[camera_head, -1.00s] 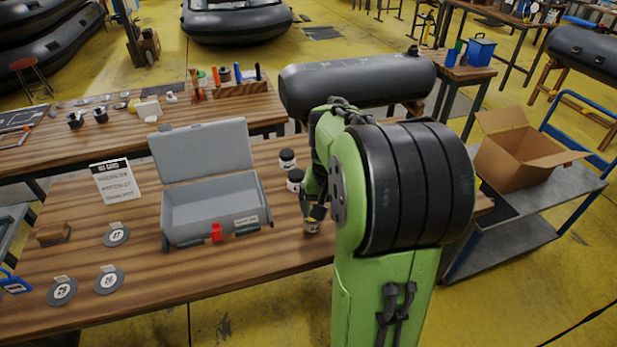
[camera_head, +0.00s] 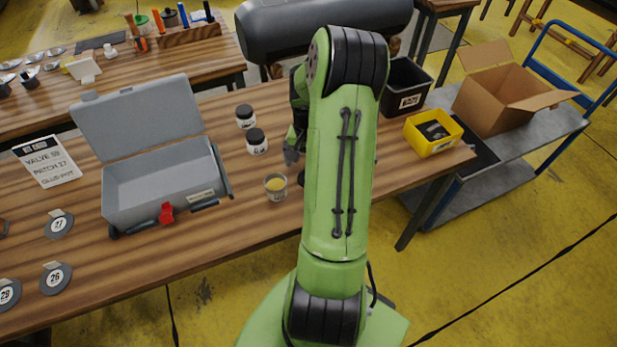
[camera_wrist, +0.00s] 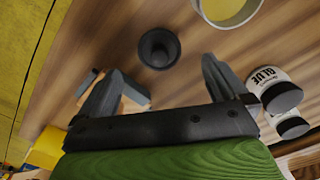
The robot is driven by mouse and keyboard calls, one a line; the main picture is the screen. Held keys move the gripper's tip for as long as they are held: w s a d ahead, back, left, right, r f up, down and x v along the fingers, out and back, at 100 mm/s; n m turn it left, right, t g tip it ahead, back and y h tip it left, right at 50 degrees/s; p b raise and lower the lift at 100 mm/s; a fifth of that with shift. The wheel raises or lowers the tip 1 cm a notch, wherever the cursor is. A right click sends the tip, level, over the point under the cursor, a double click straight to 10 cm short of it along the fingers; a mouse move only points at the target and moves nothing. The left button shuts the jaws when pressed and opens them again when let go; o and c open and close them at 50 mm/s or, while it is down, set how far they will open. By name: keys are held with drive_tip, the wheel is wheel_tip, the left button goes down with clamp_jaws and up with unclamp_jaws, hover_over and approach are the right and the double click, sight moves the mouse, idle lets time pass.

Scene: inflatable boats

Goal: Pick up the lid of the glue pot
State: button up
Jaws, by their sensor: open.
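An open glue pot (camera_head: 276,187) with yellowish glue stands on the wooden table, right of the grey case. It also shows at the top of the wrist view (camera_wrist: 228,8). A dark round lid (camera_wrist: 158,48) lies on the table beside the pot, apart from it. My gripper (camera_wrist: 162,67) is open and empty above the table, with the lid in view between and just beyond its fingertips. In the head view my gripper (camera_head: 294,150) is partly hidden by my arm. The case (camera_head: 160,185) stands open and looks empty.
Two black-capped glue jars (camera_head: 257,141) (camera_head: 245,116) stand behind the open pot; they also show right of my gripper in the wrist view (camera_wrist: 268,80). A yellow bin (camera_head: 432,146) and black bin (camera_head: 405,85) stand at the right. Numbered discs (camera_head: 59,223) and a note (camera_head: 47,161) lie left.

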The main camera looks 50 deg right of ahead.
wheel_tip(320, 180, down, 6)
drive_tip(key=shift+s+r+b, duration=0.1)
drive_tip(key=shift+b, duration=0.5)
drive_tip(key=shift+a+r, duration=0.1)
